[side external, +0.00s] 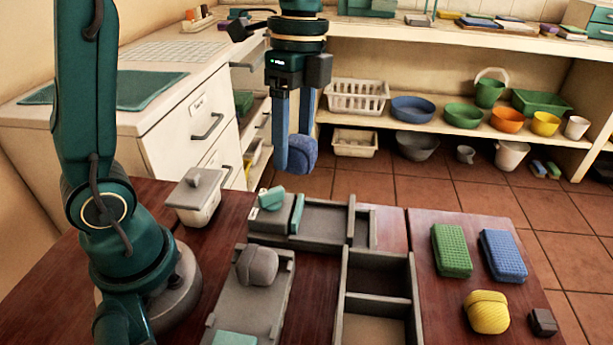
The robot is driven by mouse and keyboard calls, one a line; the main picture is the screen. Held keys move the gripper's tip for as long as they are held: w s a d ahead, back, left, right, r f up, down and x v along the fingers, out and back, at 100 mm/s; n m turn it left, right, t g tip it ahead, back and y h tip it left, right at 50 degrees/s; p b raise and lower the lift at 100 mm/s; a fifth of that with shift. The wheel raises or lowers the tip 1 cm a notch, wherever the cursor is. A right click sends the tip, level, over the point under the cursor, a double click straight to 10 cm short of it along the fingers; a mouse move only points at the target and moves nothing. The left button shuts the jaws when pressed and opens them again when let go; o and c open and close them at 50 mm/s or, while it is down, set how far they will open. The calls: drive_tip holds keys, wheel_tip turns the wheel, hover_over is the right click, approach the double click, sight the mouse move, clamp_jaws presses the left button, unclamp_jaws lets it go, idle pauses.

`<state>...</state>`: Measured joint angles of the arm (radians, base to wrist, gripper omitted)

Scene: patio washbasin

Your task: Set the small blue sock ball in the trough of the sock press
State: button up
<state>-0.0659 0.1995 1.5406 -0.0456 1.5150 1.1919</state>
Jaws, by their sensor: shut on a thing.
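My gripper (296,168) is shut on the small blue sock ball (303,154) and holds it in the air above the back of the table. A grey device with a teal block and teal bar (297,214), which looks like the sock press, lies below it. A recessed grey bed (325,219) to the right of the bar looks empty. A second grey tray-like piece (228,306) lies in front, with a grey ball (257,266) on it and a teal part at its near end. I cannot tell for sure which piece holds the trough.
A grey divided box (377,296) stands at the front middle. To the right are a green sponge (451,250), a blue sponge (503,256), a yellow ball (487,312) and a dark block (543,322). A lidded white container (196,197) stands at the left.

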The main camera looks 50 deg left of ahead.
sight(319, 223)
drive_tip(key=shift+w+d+f+n, duration=0.15)
drive_tip(key=shift+w+f+n, duration=0.45)
drive_tip(key=shift+f, duration=1.75)
drive_tip(key=shift+w+d+f+n, duration=0.1)
drive_tip(key=shift+w+f+n, duration=0.25)
drive_tip(key=shift+w+f, duration=1.3)
drive_tip(key=shift+w+d+f+n, duration=0.15)
drive_tip(key=shift+f+n, duration=0.3)
drive_tip(key=shift+f, duration=2.6)
drive_tip(key=shift+s, duration=0.1)
drive_tip(key=o, duration=1.4)
drive_tip(key=shift+a+r, duration=0.1)
